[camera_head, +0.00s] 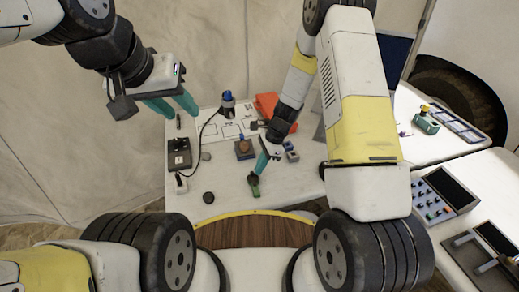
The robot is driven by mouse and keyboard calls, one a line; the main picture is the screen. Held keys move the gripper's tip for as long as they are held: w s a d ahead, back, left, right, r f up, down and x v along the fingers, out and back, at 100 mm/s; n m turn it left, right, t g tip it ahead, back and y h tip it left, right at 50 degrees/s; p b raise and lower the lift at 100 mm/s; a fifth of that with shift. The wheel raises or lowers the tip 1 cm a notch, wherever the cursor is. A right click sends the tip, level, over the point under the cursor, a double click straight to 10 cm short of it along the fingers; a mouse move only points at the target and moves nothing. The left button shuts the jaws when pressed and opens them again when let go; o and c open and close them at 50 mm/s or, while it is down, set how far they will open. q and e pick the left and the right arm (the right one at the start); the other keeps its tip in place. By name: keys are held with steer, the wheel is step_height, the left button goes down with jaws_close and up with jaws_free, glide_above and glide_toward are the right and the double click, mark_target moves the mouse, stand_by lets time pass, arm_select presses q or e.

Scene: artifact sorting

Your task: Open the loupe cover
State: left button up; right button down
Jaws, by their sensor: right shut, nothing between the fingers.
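A small item with a dark round head and a green handle (255,190) lies on the white table (225,183) near its front edge; it looks like the loupe, but it is too small to tell whether its cover is open. My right gripper (259,172) points down at its dark head, with its teal fingers shut and nothing between them. I cannot tell whether the fingertips touch it. My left gripper (184,115) is open and empty, raised over the back left of the table.
A black box (179,152) with a cable stands at the left. A dark disc (208,197) lies at the front left. A brown piece on a dark pad (243,148), small grey blocks (290,152), an orange-red object (268,103) and a blue-black device (228,104) stand farther back.

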steer(key=shift+w+a+n+g, duration=0.2)
steer(key=shift+a+n+g, duration=0.25)
steer(key=shift+n, duration=0.65)
steer(key=a+n, duration=0.1)
steer(key=n+g+h, duration=0.1)
steer(key=n, duration=0.1)
steer(key=shift+a+n, duration=0.3)
steer(key=shift+a, duration=0.05)
steer(key=n, duration=0.1)
steer(key=a+n+h, duration=0.1)
steer(key=n, duration=0.1)
steer(key=a+n+g, duration=0.1)
steer(key=shift+s+n, duration=0.3)
steer(key=n+h, duration=0.1)
steer(key=s+a+n, duration=0.1)
steer(key=n, duration=0.1)
steer(key=shift+a+n+h, duration=0.1)
steer(key=shift+n+h, duration=0.2)
steer(key=shift+h, duration=0.1)
steer(key=shift+s+a+n+h, duration=0.2)
steer(key=shift+s+n+h, duration=0.15)
steer(key=shift+n, duration=0.6)
steer(key=shift+s+a+n+h, duration=0.2)
steer(key=shift+s+n+h, duration=0.15)
steer(key=shift+n, duration=0.6)
steer(key=shift+s+d, duration=0.1)
